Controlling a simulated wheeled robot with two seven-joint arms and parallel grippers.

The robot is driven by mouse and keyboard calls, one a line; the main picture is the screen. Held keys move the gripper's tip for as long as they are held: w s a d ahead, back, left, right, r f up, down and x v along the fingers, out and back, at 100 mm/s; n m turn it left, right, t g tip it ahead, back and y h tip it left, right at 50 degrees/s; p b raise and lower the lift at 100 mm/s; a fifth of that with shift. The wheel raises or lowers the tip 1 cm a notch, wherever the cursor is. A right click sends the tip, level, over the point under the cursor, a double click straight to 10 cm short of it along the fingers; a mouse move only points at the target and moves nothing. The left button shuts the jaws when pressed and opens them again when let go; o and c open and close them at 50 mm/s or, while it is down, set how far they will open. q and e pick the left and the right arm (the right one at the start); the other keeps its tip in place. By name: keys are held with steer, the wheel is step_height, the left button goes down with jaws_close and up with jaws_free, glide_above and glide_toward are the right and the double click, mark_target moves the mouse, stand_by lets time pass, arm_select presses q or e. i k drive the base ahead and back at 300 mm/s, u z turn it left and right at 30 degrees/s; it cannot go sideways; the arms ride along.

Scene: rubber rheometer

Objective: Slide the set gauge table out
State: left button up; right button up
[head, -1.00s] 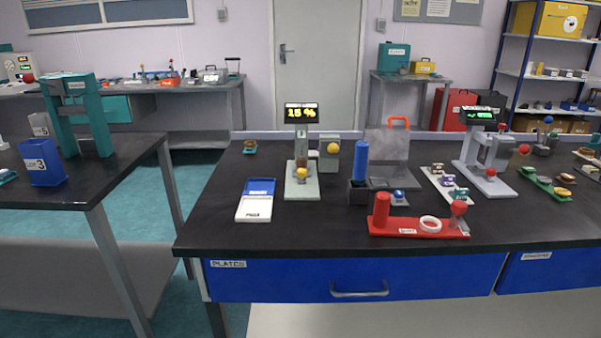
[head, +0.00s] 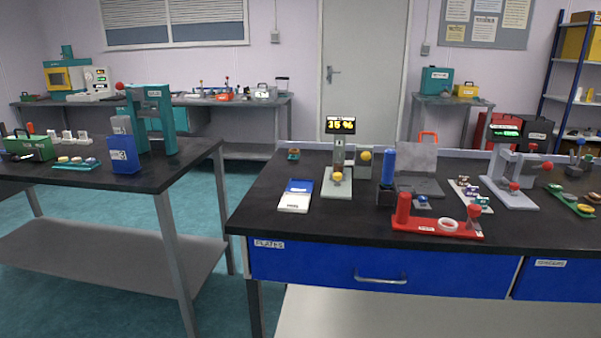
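A small gauge stand with a lit yellow percent display (head: 340,125) stands near the back middle of the black bench (head: 290,225). It has a pale grey-green base (head: 337,187) with a yellow knob (head: 338,176) at its front and another yellow knob (head: 366,155) on a grey block at its right side. The lettering above the percent figure is too small to read surely. I cannot tell how far any sliding table on it is in or out. Neither of my grippers shows in the head view.
A blue and white box (head: 296,196) lies left of the gauge. A blue cylinder (head: 389,163), a red stand with a white ring (head: 437,227) and a grey instrument with a green display (head: 506,132) are to its right. A second bench (head: 150,180) stands left across a floor gap.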

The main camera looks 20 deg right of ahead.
mark_target(337, 178)
steer(key=u, duration=0.85)
steer(key=i, duration=0.85)
steer(key=z, duration=1.15)
